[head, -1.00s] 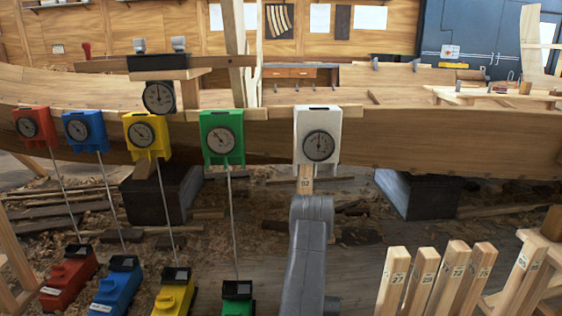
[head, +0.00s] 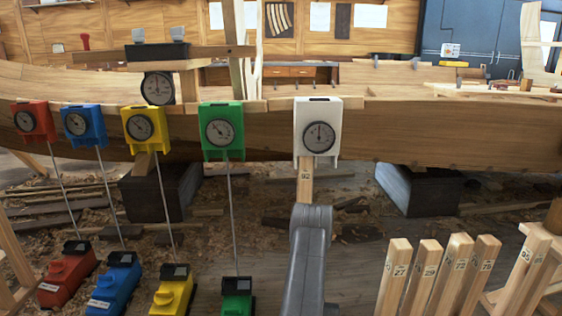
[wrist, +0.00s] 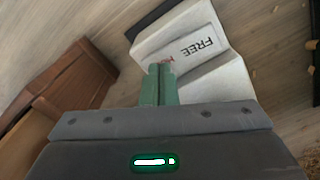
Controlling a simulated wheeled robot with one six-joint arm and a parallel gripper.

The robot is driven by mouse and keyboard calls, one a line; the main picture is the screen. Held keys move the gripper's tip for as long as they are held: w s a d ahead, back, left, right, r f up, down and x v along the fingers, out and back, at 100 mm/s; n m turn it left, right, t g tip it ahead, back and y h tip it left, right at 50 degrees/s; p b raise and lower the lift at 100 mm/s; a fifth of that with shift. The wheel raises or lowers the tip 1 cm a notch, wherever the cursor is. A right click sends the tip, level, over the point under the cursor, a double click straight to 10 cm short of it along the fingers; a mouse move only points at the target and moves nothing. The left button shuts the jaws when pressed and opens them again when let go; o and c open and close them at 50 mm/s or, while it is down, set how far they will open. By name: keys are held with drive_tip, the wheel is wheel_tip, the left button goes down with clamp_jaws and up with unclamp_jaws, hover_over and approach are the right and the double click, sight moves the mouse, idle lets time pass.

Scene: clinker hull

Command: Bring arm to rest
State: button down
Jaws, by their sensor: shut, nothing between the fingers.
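My gripper (wrist: 158,80) shows in the wrist view as two green fingers pressed together, with nothing visible between them. A white block labelled FREE (wrist: 195,55) lies beyond and around the fingertips; I cannot tell whether they touch it. In the head view my grey arm stands at the lower middle, and my gripper is hidden there. Above the arm, a wooden post (head: 305,180) marked 92 rises to a white dial box (head: 318,130) on the hull (head: 440,135).
Green (head: 222,132), yellow (head: 146,133), blue (head: 84,126) and red (head: 34,122) dial boxes line the hull, with rods down to matching floor blocks. Numbered wooden posts (head: 393,280) stand at the lower right. Dark supports (head: 420,190) sit under the hull.

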wheel_tip(320, 180, up, 7)
drive_tip(key=p, duration=0.3)
wheel_tip(320, 180, down, 8)
drive_tip(key=b, duration=0.4)
drive_tip(key=shift+f, duration=0.1)
wheel_tip(320, 180, up, 10)
drive_tip(key=p, duration=0.6)
drive_tip(key=shift+p, duration=0.4)
